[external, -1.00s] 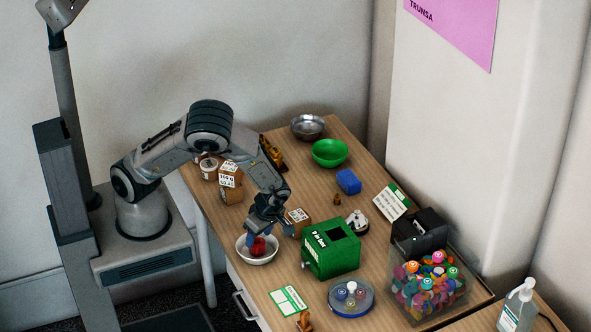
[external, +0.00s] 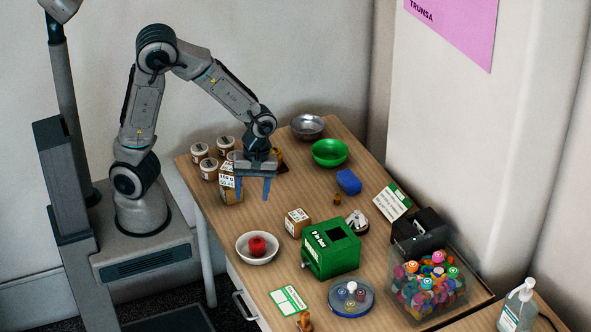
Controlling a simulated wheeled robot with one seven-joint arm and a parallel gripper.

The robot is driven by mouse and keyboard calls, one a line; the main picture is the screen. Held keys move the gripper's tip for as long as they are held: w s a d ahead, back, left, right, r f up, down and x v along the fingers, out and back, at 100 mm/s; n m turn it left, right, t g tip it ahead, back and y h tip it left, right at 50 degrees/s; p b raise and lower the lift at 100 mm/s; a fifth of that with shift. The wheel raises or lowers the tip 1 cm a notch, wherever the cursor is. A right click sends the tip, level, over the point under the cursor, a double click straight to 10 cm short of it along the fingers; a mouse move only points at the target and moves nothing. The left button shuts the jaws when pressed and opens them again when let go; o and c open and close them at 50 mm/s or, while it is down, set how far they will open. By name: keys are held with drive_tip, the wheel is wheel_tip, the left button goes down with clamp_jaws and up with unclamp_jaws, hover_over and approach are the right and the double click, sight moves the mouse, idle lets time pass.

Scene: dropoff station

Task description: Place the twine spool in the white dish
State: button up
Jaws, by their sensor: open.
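The white dish (external: 245,251) stands near the left edge of the table. A small red rounded thing (external: 257,246), which looks like the twine spool, sits inside it. It is too small to make out any thread. My gripper (external: 252,194) is open, with its two blue fingers pointing down and nothing between them. It is above the table, behind the dish and clear of it.
A labelled box (external: 297,223) and a green box (external: 332,250) stand right of the dish. Several jars (external: 209,170) stand at the back left. A green bowl (external: 330,153) and a metal bowl (external: 307,127) are at the back. A clear bin (external: 430,290) holds colourful pieces.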

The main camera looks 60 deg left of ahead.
drive_tip(key=s+a+r+m+t, duration=0.2)
drive_tip(key=s+a+r+m, duration=0.1)
drive_tip(key=a+r+m, duration=0.2)
drive_tip(key=s+a+r+m+t, duration=0.3)
drive_tip(key=a+r+m, duration=0.1)
drive_tip(key=r+m, duration=0.5)
drive_tip(key=shift+a+y, duration=0.3)
drive_tip(key=shift+a, duration=0.1)
